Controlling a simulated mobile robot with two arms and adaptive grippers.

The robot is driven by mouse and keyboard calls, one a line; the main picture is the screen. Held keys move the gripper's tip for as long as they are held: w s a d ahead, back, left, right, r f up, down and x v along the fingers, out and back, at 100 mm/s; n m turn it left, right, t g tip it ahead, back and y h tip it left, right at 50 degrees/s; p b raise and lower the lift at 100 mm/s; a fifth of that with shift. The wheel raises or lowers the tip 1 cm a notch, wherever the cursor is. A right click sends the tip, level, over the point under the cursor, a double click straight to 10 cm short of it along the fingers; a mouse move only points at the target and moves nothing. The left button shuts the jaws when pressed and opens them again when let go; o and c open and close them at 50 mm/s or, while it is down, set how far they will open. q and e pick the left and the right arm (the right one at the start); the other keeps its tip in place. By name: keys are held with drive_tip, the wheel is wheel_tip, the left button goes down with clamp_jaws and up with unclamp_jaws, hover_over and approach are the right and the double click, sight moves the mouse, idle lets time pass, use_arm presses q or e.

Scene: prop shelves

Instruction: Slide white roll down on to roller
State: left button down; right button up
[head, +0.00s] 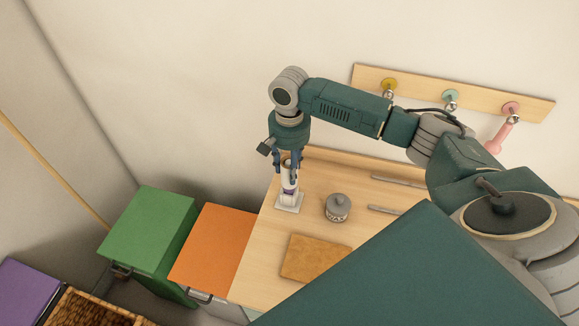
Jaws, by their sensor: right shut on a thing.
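My right gripper (288,172) points down at the back left corner of the wooden table. It is shut on the white roll (289,187), which is upright, with its upper part hidden between the fingers. Below it is a pale square base (289,204) on the table, which looks like the foot of the roller. A dark purplish patch shows low on the roll or roller. I cannot tell how far the roll sits around the roller. My left gripper is not in view.
A grey wax jar (338,208) stands right of the roll. A brown board (316,258) lies in front, and metal bars (398,181) lie to the right. Orange (213,243) and green (149,223) boxes stand left. A peg rail (453,95) is on the wall.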

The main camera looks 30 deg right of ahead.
drive_tip(key=shift+f, duration=0.1)
drive_tip(key=o, duration=1.2)
wheel_tip(320, 180, up, 12)
drive_tip(key=shift+r, duration=0.1)
